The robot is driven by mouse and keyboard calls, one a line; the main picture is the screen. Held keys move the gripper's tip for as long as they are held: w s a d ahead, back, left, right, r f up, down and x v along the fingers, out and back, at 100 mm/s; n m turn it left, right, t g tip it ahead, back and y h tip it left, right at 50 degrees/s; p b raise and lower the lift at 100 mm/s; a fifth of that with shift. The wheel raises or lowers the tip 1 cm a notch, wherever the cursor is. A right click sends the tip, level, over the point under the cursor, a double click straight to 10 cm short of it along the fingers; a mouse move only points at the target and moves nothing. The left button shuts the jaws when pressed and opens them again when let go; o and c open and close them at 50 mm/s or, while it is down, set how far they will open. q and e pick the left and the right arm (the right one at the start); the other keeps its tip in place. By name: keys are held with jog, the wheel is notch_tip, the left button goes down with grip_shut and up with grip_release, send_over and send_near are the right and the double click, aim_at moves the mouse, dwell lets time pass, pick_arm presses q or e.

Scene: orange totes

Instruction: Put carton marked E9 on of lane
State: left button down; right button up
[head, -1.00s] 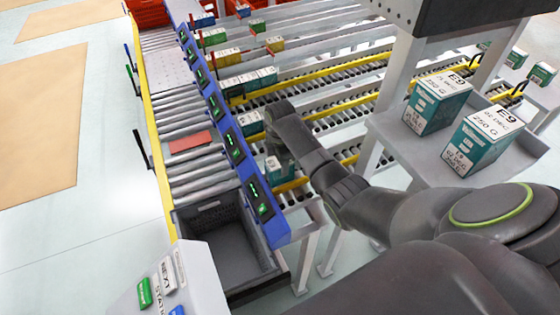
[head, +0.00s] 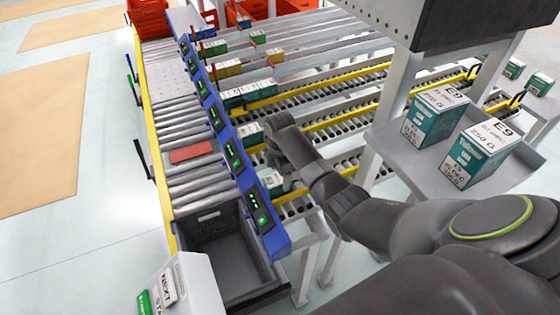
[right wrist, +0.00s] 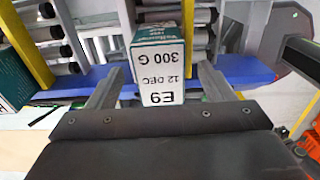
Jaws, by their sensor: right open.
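My right gripper (head: 272,172) is over the near end of the roller lanes, its jaws open. In the right wrist view a teal and white carton marked E9, 12 DEC, 300 G (right wrist: 160,72) lies between the two open fingers (right wrist: 160,90). Whether the fingers touch it cannot be told. In the head view that carton is mostly hidden by my gripper. Two more teal and white cartons marked E9, the left one (head: 432,122) and the right one (head: 476,158), stand on a grey shelf at the right. My left gripper is not in view.
A blue rail with green displays (head: 232,155) runs along the lane ends. Beside it is a roller conveyor with a red plate (head: 191,152) and an empty dark tote (head: 216,248). More cartons (head: 246,95) stand on the lanes. Orange totes (head: 147,18) are at the back.

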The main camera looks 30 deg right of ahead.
notch_tip(320, 180, up, 17)
jog(key=p, duration=0.4)
jog(key=shift+p, duration=0.4)
jog(key=shift+r, duration=0.1)
